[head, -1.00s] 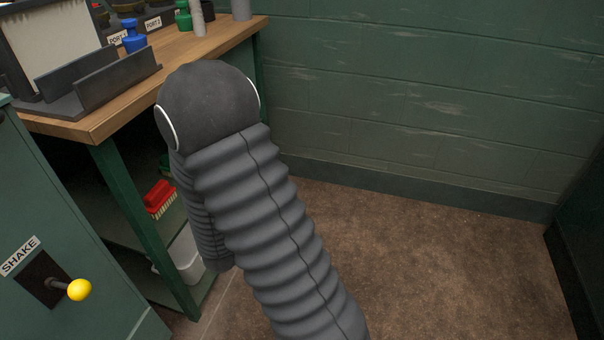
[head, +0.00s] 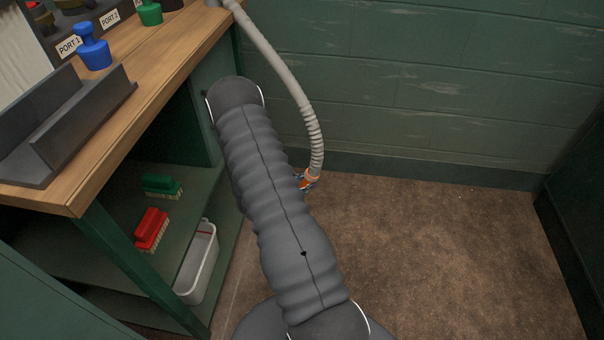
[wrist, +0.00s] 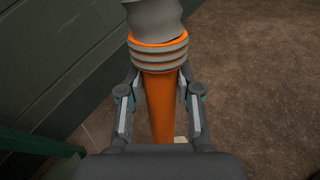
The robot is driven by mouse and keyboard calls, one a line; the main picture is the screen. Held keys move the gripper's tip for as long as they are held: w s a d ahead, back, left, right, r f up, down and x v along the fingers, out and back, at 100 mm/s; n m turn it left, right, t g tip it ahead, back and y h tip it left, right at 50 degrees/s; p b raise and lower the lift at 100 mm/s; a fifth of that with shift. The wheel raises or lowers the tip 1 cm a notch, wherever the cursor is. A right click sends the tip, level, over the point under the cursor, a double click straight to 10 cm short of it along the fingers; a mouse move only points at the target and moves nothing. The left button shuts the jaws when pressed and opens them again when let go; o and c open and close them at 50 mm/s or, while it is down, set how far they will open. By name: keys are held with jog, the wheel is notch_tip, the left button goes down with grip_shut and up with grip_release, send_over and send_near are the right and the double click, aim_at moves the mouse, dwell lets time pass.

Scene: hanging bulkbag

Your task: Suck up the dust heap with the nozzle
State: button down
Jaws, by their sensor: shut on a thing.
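The orange nozzle (wrist: 159,105) has a ribbed grey collar and sits between the two fingers of my gripper (wrist: 158,118), which is shut on it. In the head view the nozzle (head: 308,182) shows just right of my arm, low near the floor by the back wall. The grey hose (head: 290,85) runs from the nozzle up to the bench's far end. No dust heap can be made out clearly. A small pale patch (wrist: 180,139) shows beside the nozzle in the wrist view; I cannot tell what it is.
A wooden-topped bench (head: 165,75) with a dark tray (head: 70,125) and blue (head: 93,48) and green (head: 149,12) fittings stands left. Below are a green brush (head: 162,186), a red brush (head: 151,230) and a white bin (head: 200,262). The brown floor (head: 440,260) at right is open.

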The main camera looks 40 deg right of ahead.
jog(key=shift+s+d+f+m+g, duration=0.5)
jog(key=shift+d+g, duration=0.1)
jog(key=shift+d, duration=0.05)
notch_tip(320, 180, down, 12)
jog(key=b, duration=0.5)
jog(key=shift+a+f, duration=0.1)
